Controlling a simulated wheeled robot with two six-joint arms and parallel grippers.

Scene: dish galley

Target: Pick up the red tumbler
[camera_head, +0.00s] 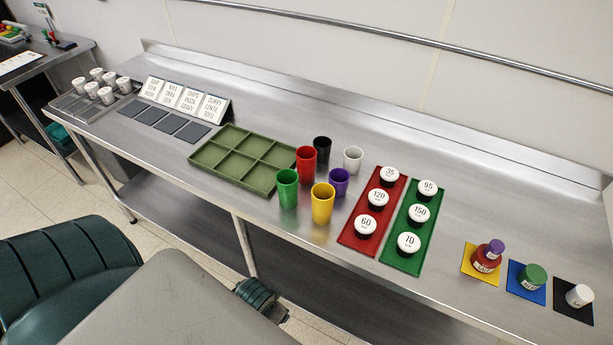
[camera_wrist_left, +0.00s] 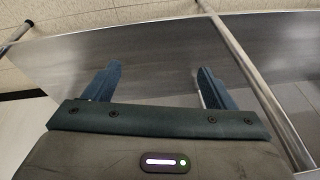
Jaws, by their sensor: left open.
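The red tumbler (camera_head: 306,165) stands upright on the steel counter in the head view, at the right edge of the green tray. A green tumbler (camera_head: 287,189) and a yellow tumbler (camera_head: 322,204) stand in front of it. A black tumbler (camera_head: 322,149) is behind it, and a purple tumbler (camera_head: 339,182) is to its right. My left gripper (camera_wrist_left: 158,85) shows in the left wrist view with its two fingers apart and nothing between them. No tumbler shows in that view. My right gripper is not in view.
The green compartment tray (camera_head: 196,161) lies left of the tumblers. A white cup (camera_head: 352,159) stands behind right. A red mat (camera_head: 348,236) and a green mat (camera_head: 404,262) hold numbered jars. The counter's back strip is clear.

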